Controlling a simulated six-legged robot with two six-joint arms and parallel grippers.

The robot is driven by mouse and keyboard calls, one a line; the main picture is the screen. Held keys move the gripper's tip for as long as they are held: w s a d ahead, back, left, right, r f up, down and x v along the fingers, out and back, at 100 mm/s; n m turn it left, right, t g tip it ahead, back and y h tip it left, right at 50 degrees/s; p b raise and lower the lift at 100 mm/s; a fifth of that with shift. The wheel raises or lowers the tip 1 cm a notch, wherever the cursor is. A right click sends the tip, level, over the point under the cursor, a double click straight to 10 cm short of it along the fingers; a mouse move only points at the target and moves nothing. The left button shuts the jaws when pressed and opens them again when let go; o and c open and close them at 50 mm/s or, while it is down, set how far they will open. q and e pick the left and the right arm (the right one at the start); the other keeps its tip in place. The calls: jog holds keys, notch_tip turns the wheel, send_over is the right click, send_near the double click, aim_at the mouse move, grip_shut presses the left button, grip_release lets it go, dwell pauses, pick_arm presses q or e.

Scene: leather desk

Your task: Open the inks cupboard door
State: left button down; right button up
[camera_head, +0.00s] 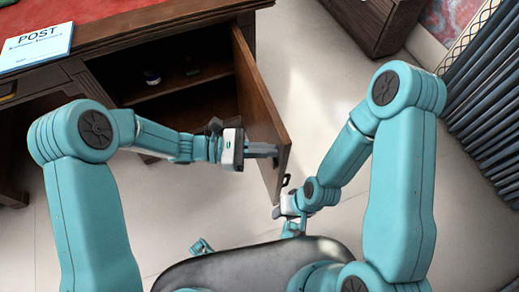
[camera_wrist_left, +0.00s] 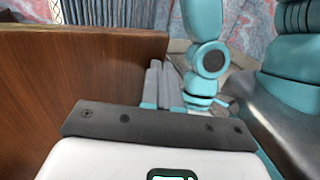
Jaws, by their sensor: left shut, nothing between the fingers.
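The brown wooden cupboard door (camera_head: 258,92) stands swung out from the desk, wide open. My left gripper (camera_head: 274,150) is shut and empty, with its fingers lying against or very close to the door's inner face near its free edge. In the left wrist view the door (camera_wrist_left: 70,85) fills the left side and the shut fingers (camera_wrist_left: 157,85) are beside its edge. I cannot tell whether they touch. The open cupboard (camera_head: 170,88) shows a dark shelf with a small white-and-blue jar (camera_head: 152,77). My right gripper (camera_head: 284,197) is low beyond the door's free edge; its jaws are unclear.
The desk (camera_head: 120,25) has a red leather top, with a POST card (camera_head: 37,46) at its left. A dark wooden cabinet (camera_head: 375,20) stands at the upper right, and grey pleated fabric (camera_head: 490,100) hangs at the right. The pale tiled floor right of the door is clear.

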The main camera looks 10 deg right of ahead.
pick_arm(q)
jog(key=w+x, duration=0.2)
jog(key=x, duration=0.7)
jog(key=shift+w+d, duration=0.3)
jog(key=shift+d, duration=0.05)
jog(key=shift+a, duration=0.1)
jog(key=p+v, duration=0.1)
jog(key=v, duration=1.5)
jog(key=shift+p, duration=0.3)
jog(key=shift+a, duration=0.15)
